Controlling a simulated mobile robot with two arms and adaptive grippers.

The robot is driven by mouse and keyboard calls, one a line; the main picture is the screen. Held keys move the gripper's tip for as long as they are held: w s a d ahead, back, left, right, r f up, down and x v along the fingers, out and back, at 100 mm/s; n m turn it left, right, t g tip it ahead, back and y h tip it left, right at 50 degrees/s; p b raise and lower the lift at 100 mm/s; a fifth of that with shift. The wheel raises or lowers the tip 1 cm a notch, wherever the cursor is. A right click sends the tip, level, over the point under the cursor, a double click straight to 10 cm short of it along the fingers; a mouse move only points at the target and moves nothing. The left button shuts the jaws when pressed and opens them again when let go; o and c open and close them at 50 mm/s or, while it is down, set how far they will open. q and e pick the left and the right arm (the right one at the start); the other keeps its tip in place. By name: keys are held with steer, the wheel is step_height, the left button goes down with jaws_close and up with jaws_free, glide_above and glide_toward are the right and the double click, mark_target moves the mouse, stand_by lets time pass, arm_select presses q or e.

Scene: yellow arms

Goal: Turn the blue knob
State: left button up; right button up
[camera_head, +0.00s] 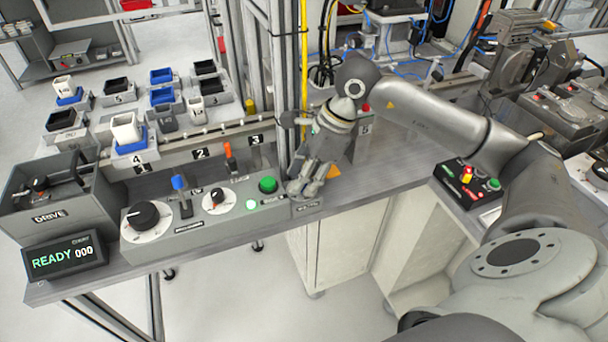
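A blue knob (179,183) tops a short upright black lever on the grey control panel (185,242), between a large black dial (143,215) and a smaller black dial (217,196). My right gripper (303,193) is at the panel's right end, pointing down, right of the green button (268,184) and well apart from the blue knob. Its fingers are small and overlap in this view, so I cannot tell if they are open or shut. No object shows in it. My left gripper is not in view.
An orange-topped lever (230,157) stands behind the smaller dial. A display (65,255) reading "READY 000" and a grey "DRIVE" bin (62,205) are at left. Several small bins stand behind. A button box (467,185) is at right; bare bench lies between.

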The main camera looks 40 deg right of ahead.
steer(key=v, duration=1.2)
stand_by(0.4)
